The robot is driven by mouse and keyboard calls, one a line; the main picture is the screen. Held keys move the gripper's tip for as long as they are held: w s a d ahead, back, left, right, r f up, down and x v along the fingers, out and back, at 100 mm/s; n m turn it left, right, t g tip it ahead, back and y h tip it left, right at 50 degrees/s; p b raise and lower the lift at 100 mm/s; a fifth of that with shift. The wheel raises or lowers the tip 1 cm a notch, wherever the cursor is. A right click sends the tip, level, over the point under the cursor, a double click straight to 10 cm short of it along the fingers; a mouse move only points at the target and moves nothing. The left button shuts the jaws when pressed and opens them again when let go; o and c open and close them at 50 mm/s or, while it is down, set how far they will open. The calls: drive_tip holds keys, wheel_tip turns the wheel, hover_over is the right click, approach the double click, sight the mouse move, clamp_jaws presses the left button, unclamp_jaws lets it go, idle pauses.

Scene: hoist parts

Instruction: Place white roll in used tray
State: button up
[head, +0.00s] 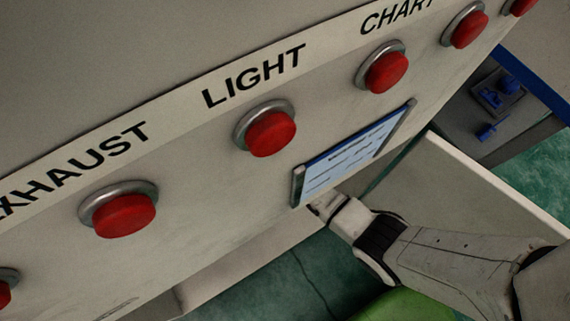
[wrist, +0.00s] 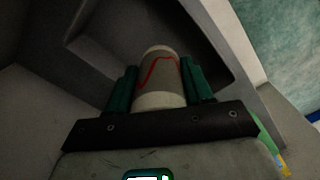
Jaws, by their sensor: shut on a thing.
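The white roll (wrist: 160,80) is in the wrist view, a pale cylinder with a grey band and a red line on its side. My gripper (wrist: 160,88) is shut on it, with one dark green finger on each side. The roll's far end points into a grey, box-like recess (wrist: 108,42); I cannot tell whether it touches anything there. In the head view my arm reaches in below the button panel, and the fingers and roll are hidden. I cannot identify the used tray for sure in either view.
In the head view, a large panel with red buttons (head: 271,134) and a tilted display (head: 355,152) stands close above my arm. A pale-edged wall (head: 500,185) is at the right. Blue parts (head: 496,95) lie on a grey surface beyond it. Green floor shows below.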

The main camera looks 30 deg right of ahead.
drive_tip(key=shift+w+d+f+b, duration=0.15)
drive_tip(key=shift+f+b, duration=0.4)
drive_tip(key=shift+f, duration=1.3)
drive_tip(key=shift+f, duration=0.15)
drive_tip(key=o, duration=1.2)
drive_tip(key=shift+c, duration=0.2)
drive_tip(key=shift+r+p, duration=1.1)
drive_tip(key=shift+r, duration=2.8)
